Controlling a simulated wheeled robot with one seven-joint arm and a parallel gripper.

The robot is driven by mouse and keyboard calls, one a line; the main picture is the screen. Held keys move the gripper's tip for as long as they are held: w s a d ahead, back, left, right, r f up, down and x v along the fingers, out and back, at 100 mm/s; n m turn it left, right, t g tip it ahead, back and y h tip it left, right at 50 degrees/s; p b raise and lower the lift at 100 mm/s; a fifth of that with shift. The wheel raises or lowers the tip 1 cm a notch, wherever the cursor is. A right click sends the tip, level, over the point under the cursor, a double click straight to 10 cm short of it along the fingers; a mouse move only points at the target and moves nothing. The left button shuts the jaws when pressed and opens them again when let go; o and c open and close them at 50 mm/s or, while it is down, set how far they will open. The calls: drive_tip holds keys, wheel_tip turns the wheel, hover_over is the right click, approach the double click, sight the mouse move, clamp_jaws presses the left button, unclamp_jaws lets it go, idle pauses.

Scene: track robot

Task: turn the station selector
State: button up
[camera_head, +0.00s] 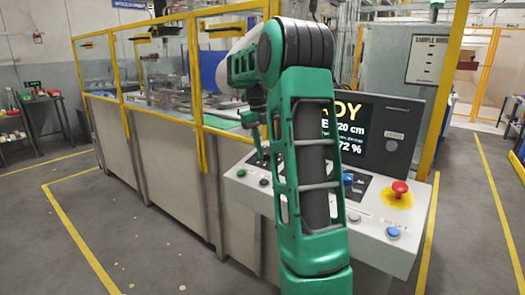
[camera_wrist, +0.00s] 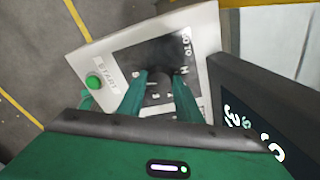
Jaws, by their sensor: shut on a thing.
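The station selector is a dark knob (camera_wrist: 160,74) on a black plate of the control panel, with white markings around it in the wrist view. My gripper (camera_wrist: 160,82) has its two green fingers on either side of the knob, closed on it. The fingers and the dimness hide most of the knob, so I cannot tell which marking it points to. In the head view my green arm reaches over the panel (camera_head: 386,236) and hides the selector.
A green button (camera_wrist: 94,82) sits beside the selector plate. A dark screen (camera_head: 392,130) stands behind.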

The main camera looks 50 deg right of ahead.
drive_tip(key=n, duration=0.5)
drive_tip(key=shift+w+a+h, duration=0.2)
drive_tip(key=shift+h, duration=0.1)
drive_tip(key=n, duration=0.4)
drive_tip(key=shift+a+f+n+h, duration=0.1)
drive_tip(key=shift+n+h, duration=0.2)
drive_tip(key=n, duration=0.4)
drive_tip(key=shift+a+n+h, duration=0.1)
drive_tip(key=shift+n+h, duration=0.2)
drive_tip(key=shift+h, duration=0.1)
drive_tip(key=n, duration=0.5)
drive_tip(key=shift+s+a+n+h, duration=0.1)
drive_tip(key=shift+s+n+h, duration=0.05)
drive_tip(key=shift+n+h, duration=0.15)
drive_tip(key=n+t, duration=0.1)
drive_tip(key=n, duration=0.4)
drive_tip(key=shift+s, duration=0.15)
drive_tip(key=n, duration=0.5)
drive_tip(key=shift+t, duration=0.3)
drive_tip(key=n, duration=0.5)
drive_tip(key=shift+s+n+t, duration=0.15)
drive_tip(key=shift+n+t, duration=0.15)
drive_tip(key=shift+t, duration=0.1)
drive_tip(key=shift+n, duration=1.9)
